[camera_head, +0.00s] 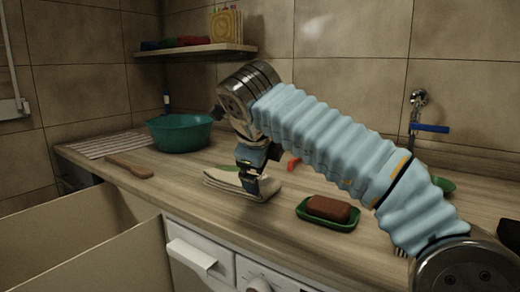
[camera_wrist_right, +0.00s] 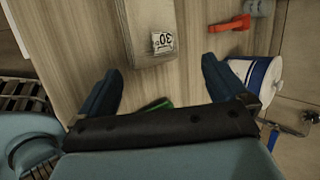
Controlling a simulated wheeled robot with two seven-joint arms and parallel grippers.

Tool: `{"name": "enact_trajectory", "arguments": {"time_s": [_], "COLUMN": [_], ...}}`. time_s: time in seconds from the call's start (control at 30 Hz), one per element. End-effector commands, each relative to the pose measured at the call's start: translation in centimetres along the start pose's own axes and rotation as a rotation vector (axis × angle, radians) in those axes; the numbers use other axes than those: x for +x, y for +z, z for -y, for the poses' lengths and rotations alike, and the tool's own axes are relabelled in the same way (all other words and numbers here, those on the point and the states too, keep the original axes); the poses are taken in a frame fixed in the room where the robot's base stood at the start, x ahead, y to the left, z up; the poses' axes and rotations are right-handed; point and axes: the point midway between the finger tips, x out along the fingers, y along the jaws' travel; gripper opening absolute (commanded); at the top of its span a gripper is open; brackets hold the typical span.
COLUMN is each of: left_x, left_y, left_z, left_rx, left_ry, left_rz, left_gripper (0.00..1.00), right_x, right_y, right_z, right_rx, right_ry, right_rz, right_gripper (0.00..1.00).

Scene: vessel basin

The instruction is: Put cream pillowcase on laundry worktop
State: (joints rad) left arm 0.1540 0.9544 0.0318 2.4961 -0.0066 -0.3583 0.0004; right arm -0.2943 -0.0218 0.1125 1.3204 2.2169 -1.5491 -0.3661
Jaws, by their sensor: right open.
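The cream pillowcase (camera_head: 222,184) looks like a flat folded cloth lying on the wooden laundry worktop (camera_head: 180,190), near its front edge. In the right wrist view the folded cloth (camera_wrist_right: 145,22) shows beyond the fingertips, with a small white label marked 30 on it. My right gripper (camera_head: 250,186) points down over the right part of the pillowcase and hides some of it. In its wrist view the right gripper (camera_wrist_right: 163,72) has its two fingers wide apart with nothing between them. I cannot tell whether a finger touches the cloth. My left gripper is out of view.
A green dish (camera_head: 318,220) with a brown bar (camera_head: 329,207) lies right of the pillowcase. A teal basin (camera_head: 180,134), a wooden paddle (camera_head: 131,168) and a striped mat (camera_head: 108,144) are left. A red item (camera_wrist_right: 229,24) and a blue-white container (camera_wrist_right: 250,73) lie nearby.

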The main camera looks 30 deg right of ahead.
Motion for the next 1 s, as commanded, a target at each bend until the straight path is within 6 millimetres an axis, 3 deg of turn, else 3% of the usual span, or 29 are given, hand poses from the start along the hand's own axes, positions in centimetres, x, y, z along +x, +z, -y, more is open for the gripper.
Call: {"name": "enact_trajectory", "arguments": {"time_s": [0.1, 0.33, 1.0], "left_x": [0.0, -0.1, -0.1], "left_y": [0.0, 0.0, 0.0], "left_z": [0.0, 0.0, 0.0], "left_rx": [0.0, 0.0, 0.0], "left_ry": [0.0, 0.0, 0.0], "left_rz": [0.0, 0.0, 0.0], "left_gripper": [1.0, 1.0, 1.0], "right_x": [-2.9, -6.4, -7.1], "right_y": [0.1, 0.1, 0.0], "right_z": [0.1, 0.1, 0.2], "right_rx": [0.001, 0.001, 0.003], "right_ry": [-0.003, -0.004, -0.006], "right_rz": [0.006, 0.005, 0.004], "right_gripper": [1.0, 1.0, 1.0]}}
